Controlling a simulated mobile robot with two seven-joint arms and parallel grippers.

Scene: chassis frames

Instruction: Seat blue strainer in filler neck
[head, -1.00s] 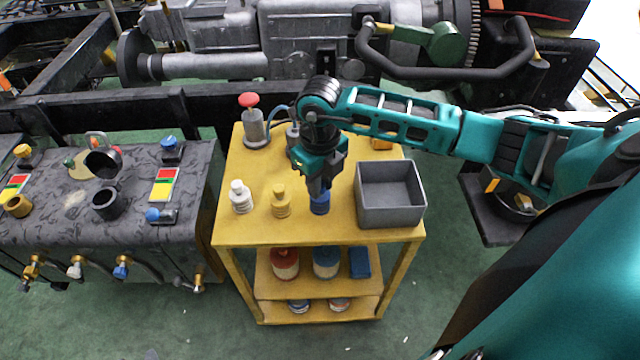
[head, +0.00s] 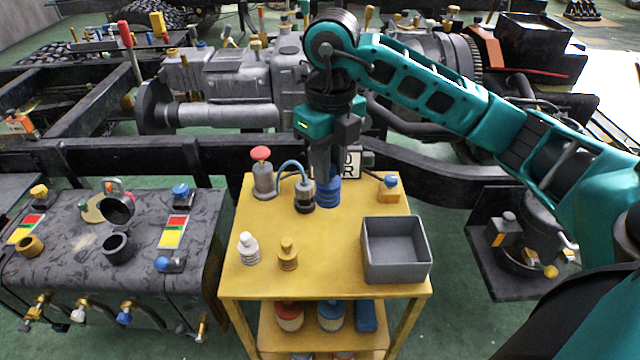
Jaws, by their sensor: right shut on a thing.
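My right gripper (head: 325,170) is shut on the blue strainer (head: 328,192) and holds it upright, over the back part of the yellow cart in the picture. Its fingers hide the strainer's upper part. A black, open-topped filler neck (head: 116,249) stands on the dark tank (head: 75,262) at the left, well away from the strainer. A round dark part (head: 117,209), which looks like an open cap, is just behind the neck. My left gripper is not in view.
A white strainer (head: 248,250) and a yellow strainer (head: 287,255) stand on the cart (head: 330,280) beside an empty grey bin (head: 395,250). A red-topped can (head: 263,178) stands at the cart's back left. A gap separates cart and tank. The chassis rail (head: 420,170) runs behind.

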